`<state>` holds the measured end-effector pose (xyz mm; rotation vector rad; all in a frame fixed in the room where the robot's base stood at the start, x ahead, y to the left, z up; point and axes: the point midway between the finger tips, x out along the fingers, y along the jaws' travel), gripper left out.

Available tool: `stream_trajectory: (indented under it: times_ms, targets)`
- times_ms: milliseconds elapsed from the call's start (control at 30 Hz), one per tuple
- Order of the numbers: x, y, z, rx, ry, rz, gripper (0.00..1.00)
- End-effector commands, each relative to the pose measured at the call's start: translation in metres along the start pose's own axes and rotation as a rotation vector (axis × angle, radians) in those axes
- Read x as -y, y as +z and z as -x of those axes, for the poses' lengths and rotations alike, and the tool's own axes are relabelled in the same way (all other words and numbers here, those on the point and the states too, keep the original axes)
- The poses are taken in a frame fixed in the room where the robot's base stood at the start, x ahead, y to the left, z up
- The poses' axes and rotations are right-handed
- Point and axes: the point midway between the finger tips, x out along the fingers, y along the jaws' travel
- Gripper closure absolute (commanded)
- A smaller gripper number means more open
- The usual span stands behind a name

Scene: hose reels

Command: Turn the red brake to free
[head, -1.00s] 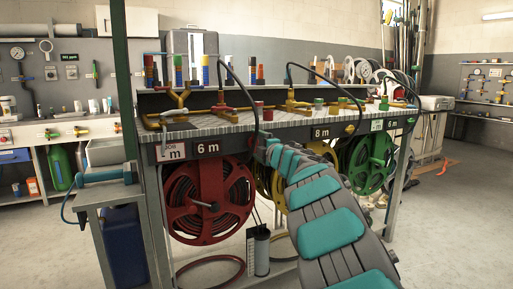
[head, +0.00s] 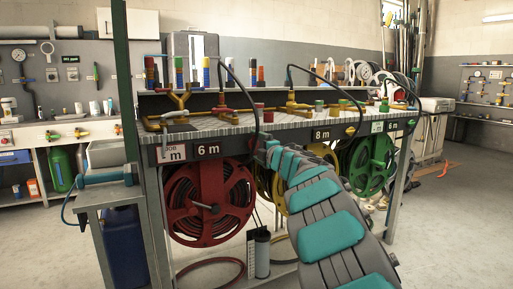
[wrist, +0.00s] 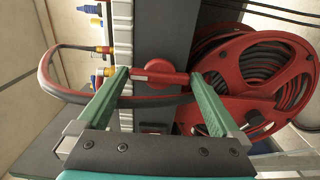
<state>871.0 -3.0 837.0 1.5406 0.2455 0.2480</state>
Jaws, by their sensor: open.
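The red brake (wrist: 165,74) is a round red knob with a short bar handle on the dark front panel of the bench. The red hose reel (head: 208,203) hangs below the panel and also fills the right of the wrist view (wrist: 225,110). In the head view my arm hides the brake and most of the gripper.
A red and black hose (wrist: 60,92) loops past the left finger. The 6 m label (head: 208,150) and 8 m label (head: 321,134) mark the bench front. A green reel (head: 372,165) hangs further right.

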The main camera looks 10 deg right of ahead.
Motion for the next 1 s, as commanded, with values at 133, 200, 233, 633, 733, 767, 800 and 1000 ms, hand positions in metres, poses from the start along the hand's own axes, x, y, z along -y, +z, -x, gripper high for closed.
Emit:
stream_trajectory:
  times_ms: [133, 200, 233, 633, 733, 767, 800, 1000]
  targets:
    - [0.0, 0.0, 0.005, -0.001, 0.0, 0.001, 0.0]
    - [0.0, 0.0, 0.009, -0.001, 0.0, 0.002, 0.0]
    - [0.001, 0.0, 0.011, 0.0, -0.001, 0.001, 0.0]
    - [0.0, 0.0, 0.061, 0.003, -0.001, 0.002, 0.0]
    - [0.001, 0.0, 0.071, 0.001, -0.002, 0.001, 0.0]
    - [0.001, 0.0, 0.073, 0.0, -0.001, 0.001, 0.0]
    - [0.001, -0.001, 0.075, 0.0, -0.001, 0.001, 0.0]
    - [0.001, -0.001, 0.077, -0.001, 0.0, 0.001, 0.0]
